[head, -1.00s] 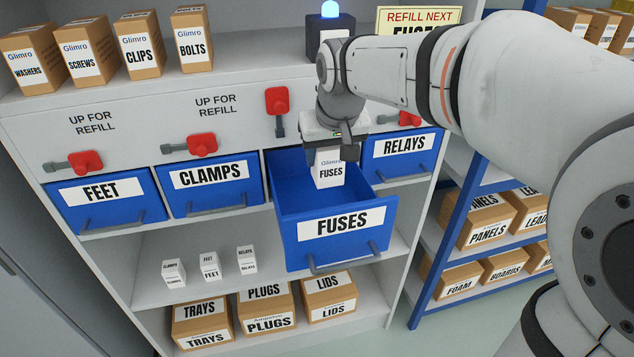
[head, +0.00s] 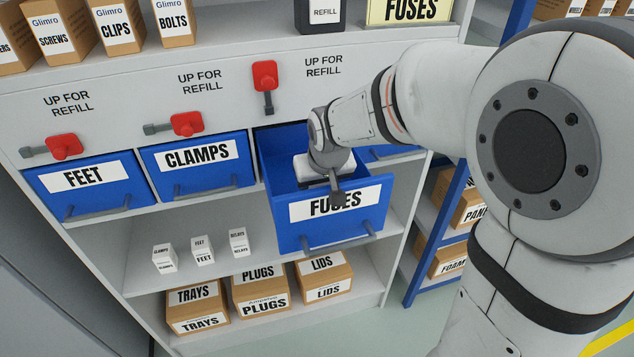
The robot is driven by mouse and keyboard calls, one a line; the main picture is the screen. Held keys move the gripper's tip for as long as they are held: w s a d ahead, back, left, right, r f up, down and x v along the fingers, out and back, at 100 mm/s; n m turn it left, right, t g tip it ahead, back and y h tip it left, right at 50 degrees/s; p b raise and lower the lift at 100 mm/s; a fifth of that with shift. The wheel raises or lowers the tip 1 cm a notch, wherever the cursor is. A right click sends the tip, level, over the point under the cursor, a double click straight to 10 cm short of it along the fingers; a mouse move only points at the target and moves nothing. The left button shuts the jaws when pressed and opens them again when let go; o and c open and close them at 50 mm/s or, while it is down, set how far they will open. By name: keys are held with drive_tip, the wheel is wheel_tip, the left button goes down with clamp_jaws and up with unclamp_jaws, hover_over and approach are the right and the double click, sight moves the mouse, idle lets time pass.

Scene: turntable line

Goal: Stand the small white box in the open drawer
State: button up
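The open blue drawer (head: 336,227) labelled FUSES is pulled out of the white cabinet. My gripper (head: 336,190) is at the drawer, over its front part, with its wrist covering part of the inside and of the FUSES label. The small white box labelled FUSES is hidden now behind my gripper and the drawer front. I cannot see the fingers well enough to tell whether they hold it.
Shut blue drawers FEET (head: 95,189) and CLAMPS (head: 197,169) are to the left. A raised red latch (head: 264,76) is above the open drawer. Several small white boxes (head: 202,251) stand on the shelf below. A blue rack (head: 437,238) stands at the right.

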drive_tip(key=shift+f, duration=0.2)
drive_tip(key=o, duration=1.1)
drive_tip(key=shift+s, duration=0.1)
drive_tip(key=b+v, duration=0.1)
drive_tip(key=v, duration=1.1)
drive_tip(key=shift+r, duration=0.25)
